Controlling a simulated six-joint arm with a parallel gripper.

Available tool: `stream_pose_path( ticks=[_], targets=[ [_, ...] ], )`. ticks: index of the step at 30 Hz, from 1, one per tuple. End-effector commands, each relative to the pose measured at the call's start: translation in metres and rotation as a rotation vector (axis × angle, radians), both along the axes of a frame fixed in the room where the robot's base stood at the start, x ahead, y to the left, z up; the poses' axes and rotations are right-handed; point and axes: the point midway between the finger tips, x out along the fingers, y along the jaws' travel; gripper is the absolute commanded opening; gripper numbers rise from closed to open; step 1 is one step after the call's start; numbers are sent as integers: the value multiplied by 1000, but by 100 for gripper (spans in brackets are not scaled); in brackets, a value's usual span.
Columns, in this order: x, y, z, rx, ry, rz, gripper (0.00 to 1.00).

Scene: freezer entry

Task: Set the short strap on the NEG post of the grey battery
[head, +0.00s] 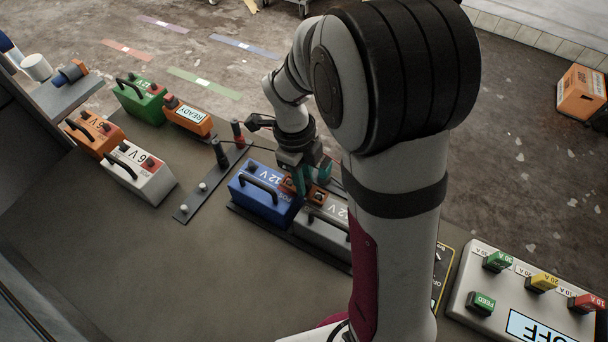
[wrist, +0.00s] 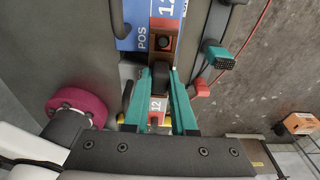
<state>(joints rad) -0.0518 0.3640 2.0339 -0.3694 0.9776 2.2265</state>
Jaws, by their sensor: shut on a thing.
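The grey battery (head: 318,234) stands on the bench beside the blue 12 V battery (head: 258,206), partly hidden by my arm. My gripper (head: 308,182), with teal fingers, is over the facing sides of the two batteries. In the wrist view my gripper (wrist: 160,82) is shut on the dark middle of the short strap (wrist: 163,24). The strap's copper far end lies at the POS-marked end of the blue battery (wrist: 127,42). Its near end is hidden by the fingers, and so is the grey battery's NEG post. I cannot tell whether the strap touches either post.
Left of the blue battery is a dark strip (head: 187,211) with posts and black and red handles. Green (head: 143,106), orange (head: 94,139) and white (head: 137,178) batteries stand further left. A control panel (head: 478,256) reading OFF is at right. The front left bench is clear.

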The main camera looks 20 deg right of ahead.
Motion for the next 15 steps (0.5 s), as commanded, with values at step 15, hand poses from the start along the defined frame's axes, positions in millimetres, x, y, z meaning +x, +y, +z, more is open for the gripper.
stream_pose_path(
  ticks=[15],
  targets=[
    [0, 0, -11, 0, 0, 0, 0]
  ],
)
